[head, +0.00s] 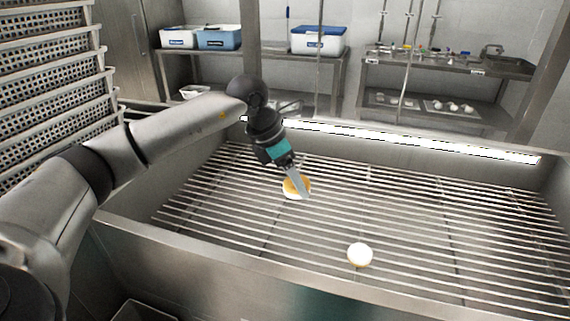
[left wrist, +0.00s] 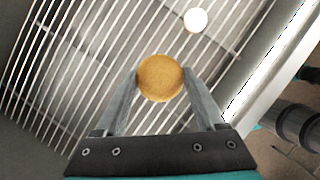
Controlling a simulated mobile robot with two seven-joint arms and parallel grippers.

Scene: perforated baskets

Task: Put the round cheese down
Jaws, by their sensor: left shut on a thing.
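A round cheese with an orange-yellow face and a pale side (head: 290,187) is between the fingers of my left gripper (head: 298,187), over the metal rack (head: 400,207). In the left wrist view the cheese (left wrist: 160,78) shows its round orange face, with one finger of my left gripper (left wrist: 160,88) on each side. The gripper is shut on it. I cannot tell whether the cheese touches the bars. A second, white round cheese (head: 359,254) lies on the rack nearer the front; it also shows in the left wrist view (left wrist: 196,20). My right gripper is not in view.
The rack sits in a steel basin with raised walls (head: 250,262). Stacked perforated baskets (head: 55,75) stand at the left. Shelves behind hold lidded boxes (head: 318,40) and small items. Much of the rack's right side is clear.

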